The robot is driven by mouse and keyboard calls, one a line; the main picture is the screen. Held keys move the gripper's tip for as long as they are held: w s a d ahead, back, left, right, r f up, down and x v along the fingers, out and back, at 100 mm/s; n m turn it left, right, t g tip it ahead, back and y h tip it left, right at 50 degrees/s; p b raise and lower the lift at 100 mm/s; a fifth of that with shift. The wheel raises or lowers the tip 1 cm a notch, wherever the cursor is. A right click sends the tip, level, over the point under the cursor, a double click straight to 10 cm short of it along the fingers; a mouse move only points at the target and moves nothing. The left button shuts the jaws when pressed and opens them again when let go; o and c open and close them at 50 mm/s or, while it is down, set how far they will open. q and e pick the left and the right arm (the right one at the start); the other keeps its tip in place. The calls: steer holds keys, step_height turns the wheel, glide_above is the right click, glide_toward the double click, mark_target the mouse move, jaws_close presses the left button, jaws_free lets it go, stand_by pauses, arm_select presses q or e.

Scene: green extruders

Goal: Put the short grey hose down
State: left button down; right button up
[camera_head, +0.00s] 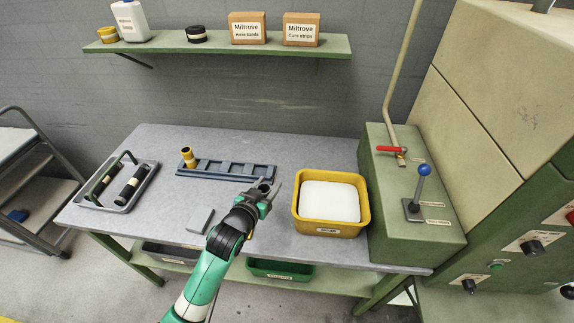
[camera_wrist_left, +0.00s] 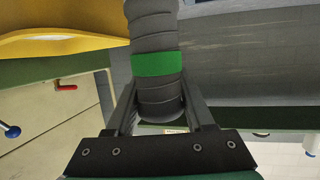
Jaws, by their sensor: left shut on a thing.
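My left gripper (camera_head: 268,190) is over the middle of the grey table (camera_head: 290,245), between the blue slotted rack and the yellow bin. In the left wrist view its two fingers stand on either side of the short grey hose (camera_wrist_left: 155,95), a ribbed grey tube with a green band, and are shut on it. In the head view the hose (camera_head: 264,185) shows only as a small dark end between the fingers; the rest is hidden by the gripper. I cannot tell how high it is above the table. My right gripper is in neither view.
A yellow bin (camera_head: 330,229) with white contents stands at right. A grey tray (camera_head: 101,203) with dark cylinders is at left. A grey square plate (camera_head: 200,221) lies near the front edge.

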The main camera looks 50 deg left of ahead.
arm_select(q)
steer(key=a+r+n+g+y, duration=0.25)
steer(key=a+r, duration=0.25)
steer(key=a, duration=0.5)
steer(key=shift+t, duration=0.25)
steer(key=shift+w+a+f+b, duration=1.7)
steer(key=shift+f+b, duration=0.6)
steer(key=shift+b, duration=0.65)
steer(key=shift+w+a+f+b, duration=1.7)
steer(key=shift+f+b, duration=0.6)
steer(key=shift+b, duration=0.6)
steer(key=shift+w+a+f+b, duration=1.7)
steer(key=shift+f+b, duration=0.6)
steer(key=shift+b, duration=0.65)
steer(key=shift+c, duration=1.4)
jaws_free()
steer(key=shift+s, duration=0.1)
